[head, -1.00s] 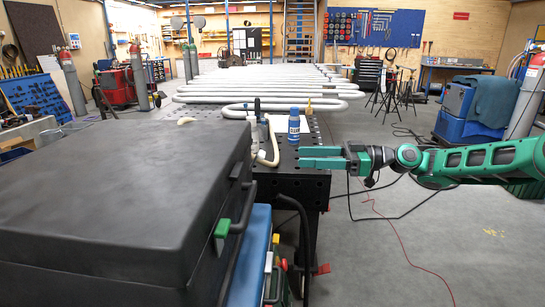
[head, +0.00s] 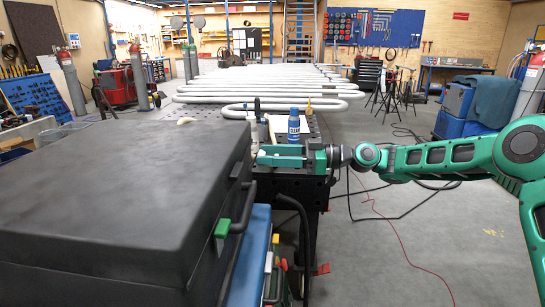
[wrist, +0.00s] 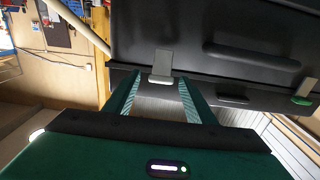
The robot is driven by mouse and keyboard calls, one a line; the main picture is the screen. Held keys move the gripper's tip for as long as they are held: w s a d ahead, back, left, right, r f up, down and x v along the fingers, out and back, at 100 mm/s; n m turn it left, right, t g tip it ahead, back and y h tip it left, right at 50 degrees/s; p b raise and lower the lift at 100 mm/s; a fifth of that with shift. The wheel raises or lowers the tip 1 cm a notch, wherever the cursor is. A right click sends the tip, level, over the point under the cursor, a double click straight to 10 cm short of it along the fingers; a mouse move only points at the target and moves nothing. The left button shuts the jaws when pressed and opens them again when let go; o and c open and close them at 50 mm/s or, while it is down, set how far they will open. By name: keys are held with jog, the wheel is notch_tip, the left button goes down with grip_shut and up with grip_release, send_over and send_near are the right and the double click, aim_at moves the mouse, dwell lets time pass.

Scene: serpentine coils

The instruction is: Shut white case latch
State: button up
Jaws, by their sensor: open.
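The black case (head: 110,180) fills the left of the head view with its lid down. In the wrist view, the white latch (wrist: 161,76) is a grey flap with a white end on the case front (wrist: 225,30). My gripper (wrist: 158,84) is open, with its fingertips on either side of the white end and close to the case. I cannot tell whether they touch it. The green latch (head: 222,228) is at the nearer end.
A dark handle (wrist: 252,56) lies between the latches. Behind my gripper, a blue bottle (head: 294,125) stands on the perforated black table (head: 310,185), near the pale pipe coils (head: 265,85). Open floor lies to the right.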

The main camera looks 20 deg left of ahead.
jog(key=c, duration=1)
jog(key=shift+s+a+r+t+h, duration=0.1)
jog(key=shift+a+r+t+h, duration=0.25)
jog(key=shift+h, duration=0.25)
jog(key=shift+a+r+t+h, duration=0.2)
jog(key=shift+r+h, duration=0.25)
jog(key=shift+h, duration=0.15)
jog(key=shift+c, duration=0.2)
jog(key=shift+a+r+h, duration=0.2)
jog(key=shift+a+h, duration=0.15)
jog(key=shift+h, duration=0.55)
jog(key=o, duration=1)
jog(key=shift+o, duration=0.2)
